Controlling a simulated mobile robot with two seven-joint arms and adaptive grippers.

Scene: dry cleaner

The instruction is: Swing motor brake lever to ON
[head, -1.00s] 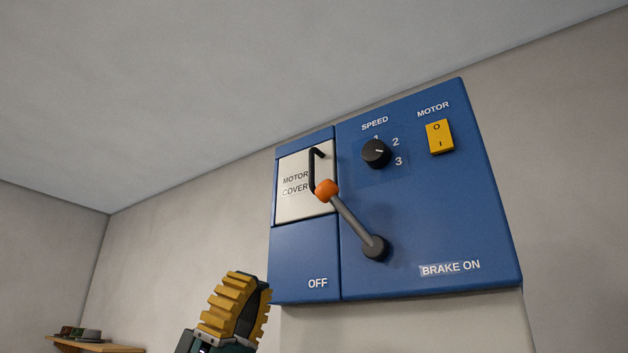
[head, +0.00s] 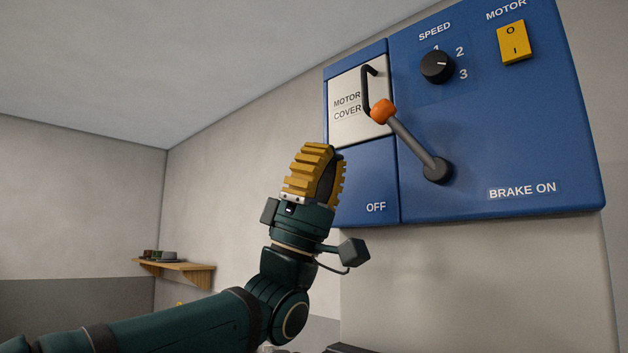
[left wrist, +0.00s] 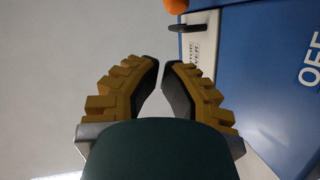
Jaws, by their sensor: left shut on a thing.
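The motor brake lever (head: 410,141) is a grey rod on a dark round pivot, on a blue wall panel (head: 470,130). It slants up and left, ending in an orange knob (head: 383,111). The BRAKE ON label (head: 522,190) is right of the pivot; the OFF label (head: 375,207) is lower left. My left gripper (head: 326,152) has yellow ribbed fingers and is just left of the panel, below the knob and apart from it. In the left wrist view its fingertips (left wrist: 163,66) nearly meet with nothing visible between them; the knob (left wrist: 176,5) shows beyond them at the top edge. My right gripper is not in view.
A white motor cover (head: 350,120) with a black hooked handle (head: 367,90) sits just behind the knob. A speed dial (head: 437,67) and a yellow motor switch (head: 514,42) are higher right. A wooden shelf (head: 190,272) is at far left.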

